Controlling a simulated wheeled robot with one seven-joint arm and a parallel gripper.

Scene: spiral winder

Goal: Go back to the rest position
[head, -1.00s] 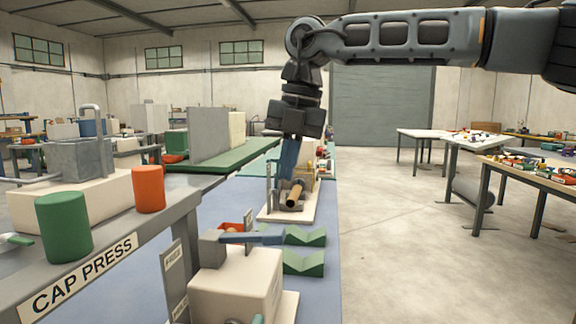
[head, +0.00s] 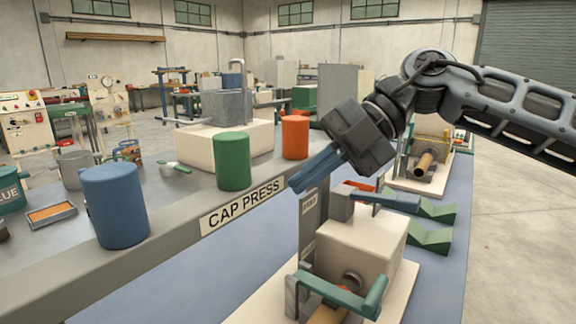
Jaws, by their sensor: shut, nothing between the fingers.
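My gripper (head: 293,187) is shut and empty. Its blue fingers point down and to the left, in front of the grey shelf edge with the CAP PRESS label (head: 243,206). It appears near the orange cylinder (head: 295,138) and the green cylinder (head: 233,162) in the picture; I cannot tell the gap in depth. My arm comes in from the right. The winder, a cream block machine (head: 362,245) with a green handle, stands below the gripper on the blue table. The gripper hides part of the view behind it.
A blue cylinder (head: 115,205) stands on the shelf at left. Green V-blocks (head: 430,238) lie on the blue table (head: 245,275) at right. A second machine with a brown tube (head: 425,162) stands behind. Open floor (head: 510,215) lies at far right.

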